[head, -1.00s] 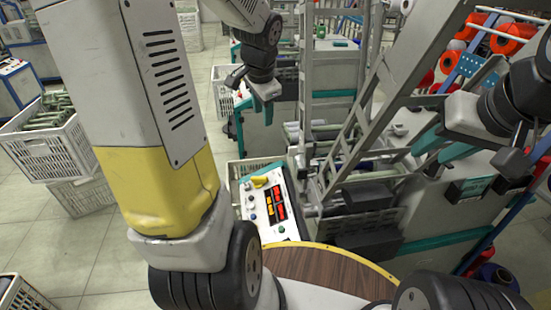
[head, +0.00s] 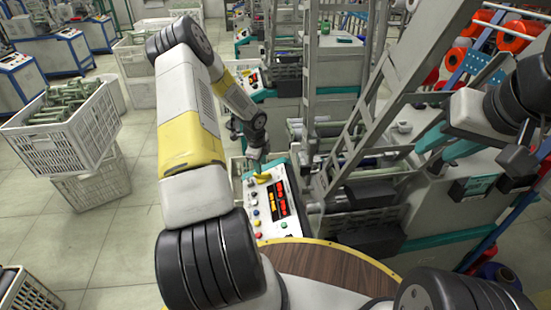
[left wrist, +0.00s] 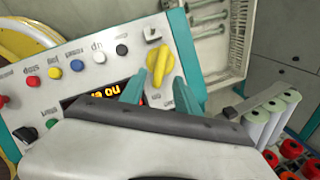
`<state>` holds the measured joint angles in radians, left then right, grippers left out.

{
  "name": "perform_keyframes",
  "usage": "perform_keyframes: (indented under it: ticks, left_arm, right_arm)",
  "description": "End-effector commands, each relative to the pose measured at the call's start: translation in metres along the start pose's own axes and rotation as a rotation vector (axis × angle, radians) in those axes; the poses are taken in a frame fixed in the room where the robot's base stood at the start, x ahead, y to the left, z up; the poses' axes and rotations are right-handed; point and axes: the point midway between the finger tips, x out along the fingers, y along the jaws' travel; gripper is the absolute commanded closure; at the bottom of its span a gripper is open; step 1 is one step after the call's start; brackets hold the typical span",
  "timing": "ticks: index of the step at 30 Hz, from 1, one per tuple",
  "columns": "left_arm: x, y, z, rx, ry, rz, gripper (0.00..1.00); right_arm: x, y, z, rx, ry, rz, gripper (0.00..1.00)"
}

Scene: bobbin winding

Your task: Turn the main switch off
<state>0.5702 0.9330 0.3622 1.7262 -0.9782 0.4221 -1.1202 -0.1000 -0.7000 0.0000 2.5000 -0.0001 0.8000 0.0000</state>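The main switch is a yellow rotary knob (head: 262,178) at the far end of the white control panel (head: 252,212). In the left wrist view the knob (left wrist: 160,62) stands with its handle nearly upright in the picture. My left gripper (head: 256,157) is just above that end of the panel. My right gripper (head: 440,147) is open and empty, over the machine at the right.
Colored buttons (left wrist: 55,72) and a lit display (head: 276,202) are on the panel. A slanted metal frame (head: 385,100) rises right of it. A round wooden top (head: 330,268) lies in front. A white crate of bobbins (head: 60,130) stands left, with clear floor between.

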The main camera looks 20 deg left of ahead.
Motion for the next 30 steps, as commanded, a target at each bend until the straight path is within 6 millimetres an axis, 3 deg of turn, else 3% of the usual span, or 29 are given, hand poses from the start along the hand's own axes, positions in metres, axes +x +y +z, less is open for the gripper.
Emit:
perform_keyframes:
  ticks: [10,22,23,28,30]
  left_arm:
    - [0.054,0.001,-0.001,-0.001,0.000,0.002,0.62]
    - [0.064,0.000,-0.001,-0.002,0.000,0.000,0.62]
    - [0.064,0.000,-0.001,-0.002,0.000,0.000,0.64]
    - [0.064,0.000,-0.001,-0.002,0.000,0.000,0.97]
    - [0.064,0.000,-0.001,-0.002,0.000,0.000,1.00]
  right_arm:
    - [0.000,0.000,0.000,0.000,0.000,0.000,0.64]
    - [0.000,0.000,0.000,0.000,0.000,0.000,0.64]
    - [0.000,0.000,0.000,0.000,0.000,0.000,0.64]
    - [0.000,0.000,0.000,0.000,0.000,0.000,0.64]
    - [0.000,0.000,0.000,0.000,0.000,0.000,0.64]
